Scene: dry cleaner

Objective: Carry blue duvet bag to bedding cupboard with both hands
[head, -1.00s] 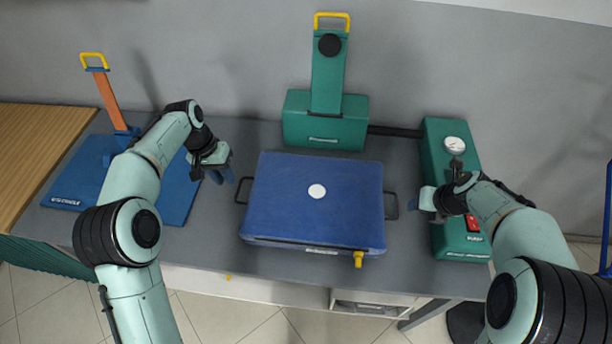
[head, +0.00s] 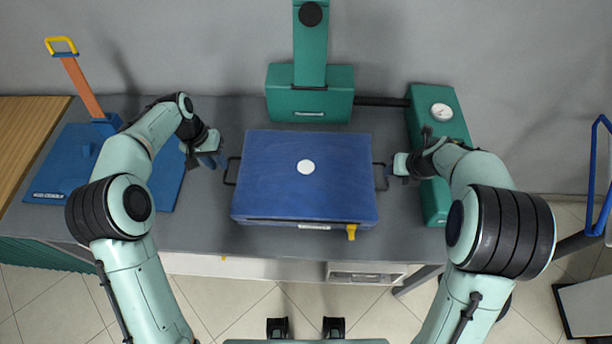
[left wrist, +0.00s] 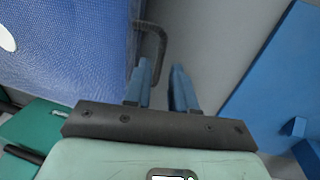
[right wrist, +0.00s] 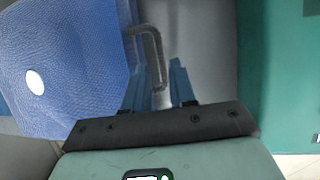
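The blue duvet bag (head: 270,190) lies flat on the grey table, with a white round label on top and a yellow tag at its front edge. It has a dark handle on each side. My right gripper (head: 396,166) is at the right handle (head: 384,177). In the right wrist view the handle (right wrist: 153,42) runs between the open fingers (right wrist: 162,65).
A green press with an upright column (head: 310,95) stands behind the bag. A green box with a gauge (head: 432,100) is close to my right gripper. A blue board (head: 155,180) with an orange post lies at left. The bedding cupboard cannot be identified.

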